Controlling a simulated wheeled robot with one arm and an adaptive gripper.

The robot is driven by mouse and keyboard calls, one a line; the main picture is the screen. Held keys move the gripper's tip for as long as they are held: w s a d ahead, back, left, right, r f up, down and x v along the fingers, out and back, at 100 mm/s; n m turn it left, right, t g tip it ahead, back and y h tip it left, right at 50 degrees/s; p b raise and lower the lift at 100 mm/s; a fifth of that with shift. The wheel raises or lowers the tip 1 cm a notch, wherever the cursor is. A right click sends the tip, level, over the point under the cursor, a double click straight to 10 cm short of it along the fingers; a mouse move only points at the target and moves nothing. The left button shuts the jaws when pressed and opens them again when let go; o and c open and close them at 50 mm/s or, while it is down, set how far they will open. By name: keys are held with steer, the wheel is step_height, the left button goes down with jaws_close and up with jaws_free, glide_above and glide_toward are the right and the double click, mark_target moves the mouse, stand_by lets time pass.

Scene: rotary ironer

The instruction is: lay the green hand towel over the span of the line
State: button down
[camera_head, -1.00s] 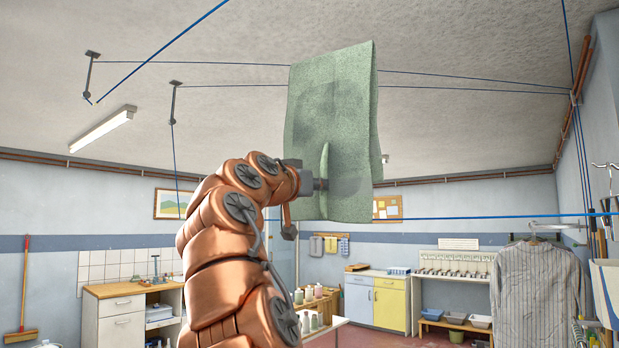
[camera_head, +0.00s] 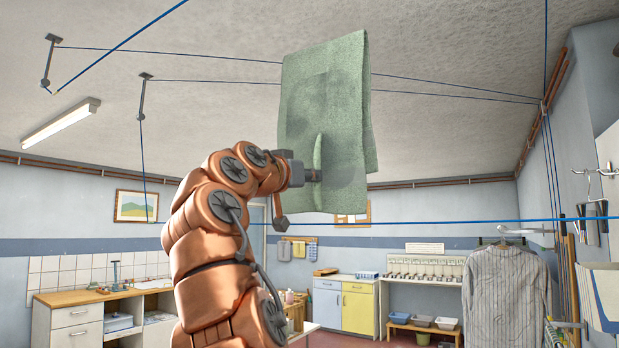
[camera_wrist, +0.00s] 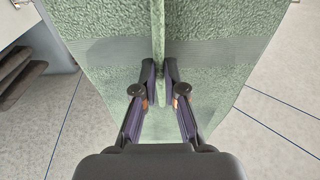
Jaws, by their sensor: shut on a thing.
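The green hand towel (camera_head: 345,90) hangs folded and upright from my gripper, high in the head view. My gripper (camera_head: 318,174) is shut on a pinched fold at the towel's middle; the wrist view shows both fingers (camera_wrist: 165,78) closed on that fold, with the towel (camera_wrist: 215,60) spreading to either side. A blue line (camera_head: 450,220) spans the picture just below the towel's lower edge. Part of this line is hidden behind my arm. The towel appears apart from the line; their depth relation is hard to tell.
More blue lines (camera_head: 455,94) run under the ceiling from hooks (camera_head: 146,77), passing behind the towel. A striped shirt (camera_head: 505,290) hangs at the right near the wall. A wooden-topped counter (camera_head: 75,299) stands at left, and a yellow cabinet (camera_head: 358,310) at the back.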

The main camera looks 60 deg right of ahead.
mark_target(321, 188)
steer(key=d, duration=0.4)
steer(key=d+f, duration=0.1)
steer(key=d, duration=0.1)
steer(key=shift+w+p, duration=0.15)
steer(key=shift+p, duration=0.15)
steer(key=shift+a+f+b, duration=0.15)
steer(key=shift+f+b, duration=0.4)
steer(key=shift+b, duration=0.05)
step_height(321, 188, down, 42)
steer(key=b, duration=4.2)
steer(key=shift+b, duration=0.35)
steer(key=shift+f, duration=0.25)
